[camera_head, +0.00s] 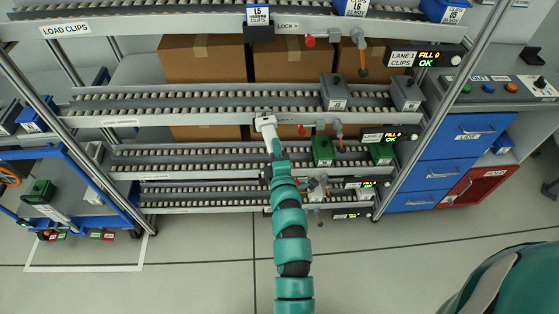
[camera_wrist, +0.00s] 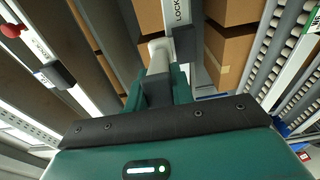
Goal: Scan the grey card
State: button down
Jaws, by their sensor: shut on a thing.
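My gripper (camera_head: 271,140) is in front of the middle of the rack, at the second shelf's front rail. It is shut on a pale, whitish object (camera_head: 264,122) that sticks out beyond the fingertips. In the wrist view the teal gripper (camera_wrist: 160,88) fills the lower middle, and the pale object (camera_wrist: 157,54) extends away from it towards a rail. Whether the object touches the rail, I cannot tell. I cannot make out a grey card for certain in either view.
The rack has several roller shelves (camera_head: 180,98) with cardboard boxes (camera_head: 203,60) behind. Grey bins (camera_head: 334,92) and green bins (camera_head: 323,150) stand at right. A blue-framed cart (camera_head: 110,185) is at lower left. Blue drawers (camera_head: 432,170) and a red-fronted box (camera_head: 478,186) are at right.

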jog(key=shift+w, duration=0.35)
jog(key=shift+w+a+p, duration=0.15)
jog(key=shift+w+p, duration=0.15)
jog(key=shift+w, duration=0.3)
dwell(2.3)
dwell(0.4)
jog(key=shift+s+r+p, duration=0.2)
jog(key=shift+s+p, duration=0.35)
jog(key=shift+s, duration=0.4)
jog(key=s+d+p, duration=0.1)
jog(key=s+p, duration=0.1)
jog(key=s, duration=0.4)
jog(key=shift+d+p, duration=0.3)
jog(key=shift+p, duration=0.1)
jog(key=shift+f, duration=0.15)
